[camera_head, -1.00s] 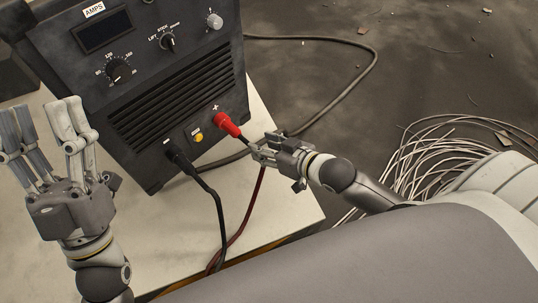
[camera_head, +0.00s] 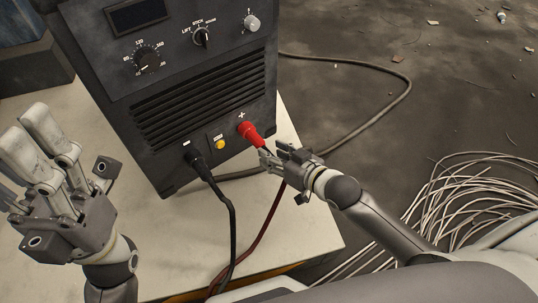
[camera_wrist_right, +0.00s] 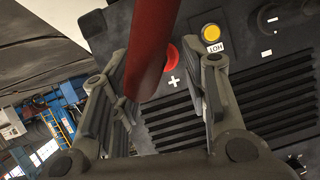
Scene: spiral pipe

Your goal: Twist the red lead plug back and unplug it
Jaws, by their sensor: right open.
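The red lead plug (camera_head: 250,134) sits in the plus socket on the lower front of the black welding machine (camera_head: 180,75). A dark red lead (camera_head: 268,228) hangs below. My right gripper (camera_head: 268,161) is open at the plug's outer end, coming from the right. In the right wrist view, the red plug and lead (camera_wrist_right: 153,45) run between the spread fingers of my right gripper (camera_wrist_right: 165,110), with gaps on both sides. A bright red collar (camera_wrist_right: 174,58) shows at the panel behind. My left gripper (camera_head: 40,150) is open and empty at the far left, fingers upward.
A black plug (camera_head: 197,162) with a black lead (camera_head: 232,215) is in the minus socket, left of a yellow button (camera_head: 220,144). The machine stands on a pale table (camera_head: 305,215). A grey cable (camera_head: 405,95) and coiled wires (camera_head: 465,195) lie on the floor at right.

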